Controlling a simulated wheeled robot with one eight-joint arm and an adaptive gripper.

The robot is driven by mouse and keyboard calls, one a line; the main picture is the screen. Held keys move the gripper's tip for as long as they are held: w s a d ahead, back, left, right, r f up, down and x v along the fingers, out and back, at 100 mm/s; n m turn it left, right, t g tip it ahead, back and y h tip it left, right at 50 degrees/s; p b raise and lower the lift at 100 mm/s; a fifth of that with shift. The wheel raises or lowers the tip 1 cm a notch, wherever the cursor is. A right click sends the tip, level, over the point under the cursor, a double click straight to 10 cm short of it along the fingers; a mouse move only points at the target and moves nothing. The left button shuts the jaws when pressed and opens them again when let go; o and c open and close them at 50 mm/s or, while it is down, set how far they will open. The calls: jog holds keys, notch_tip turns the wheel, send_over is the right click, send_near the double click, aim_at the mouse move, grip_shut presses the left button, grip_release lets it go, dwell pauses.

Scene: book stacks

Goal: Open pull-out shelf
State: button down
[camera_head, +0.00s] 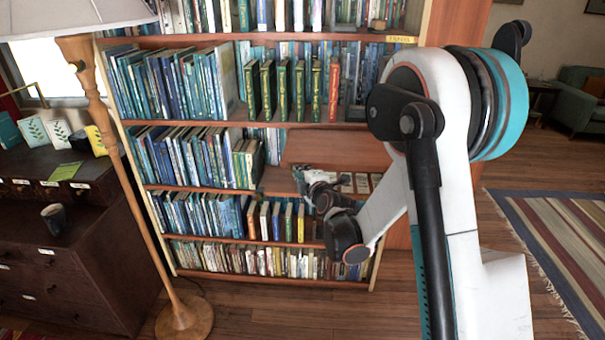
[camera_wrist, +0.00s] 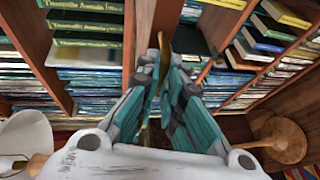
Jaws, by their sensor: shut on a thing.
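The pull-out shelf (camera_head: 335,150) appears as a plain reddish-brown wood panel in the right part of the bookcase, between rows of books. My gripper (camera_head: 302,178) is in front of it, at its lower left in the head view. In the wrist view my gripper (camera_wrist: 162,62) has its teal and grey fingers close together on a thin yellowish piece, which looks like the shelf's handle. A wood edge (camera_wrist: 143,28) lies just beyond the fingertips. The fingers hide most of the handle, and my arm covers the right side of the bookcase.
Upright books (camera_head: 195,155) fill the bookcase left of the panel, with more rows above and below. A floor lamp (camera_head: 130,160) and a dark dresser (camera_head: 70,240) stand at the left. A striped rug (camera_head: 565,235) lies at the right. Some wood floor is bare in front.

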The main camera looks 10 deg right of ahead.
jog(key=c, duration=1.7)
grip_release()
jog(key=v, duration=1.2)
jog(key=s+a+r+m+g, duration=0.2)
jog(key=s+r+m, duration=0.1)
jog(key=s+m, duration=0.15)
jog(key=s+a+r+m+g, duration=0.1)
jog(key=s+r+m+g, duration=0.15)
jog(key=s, duration=0.35)
jog(key=s+m+g, duration=0.1)
jog(key=s+m, duration=0.2)
jog(key=s, duration=0.3)
jog(key=s+d+m+g+h, duration=0.1)
jog(key=s+m, duration=0.3)
jog(key=s, duration=0.3)
jog(key=s+d+f+m+g, duration=0.1)
jog(key=s+m+g, duration=0.1)
jog(key=s+m, duration=0.2)
jog(key=shift+s+d+f, duration=0.1)
jog(key=shift+s+d, duration=0.1)
jog(key=shift+s, duration=1.35)
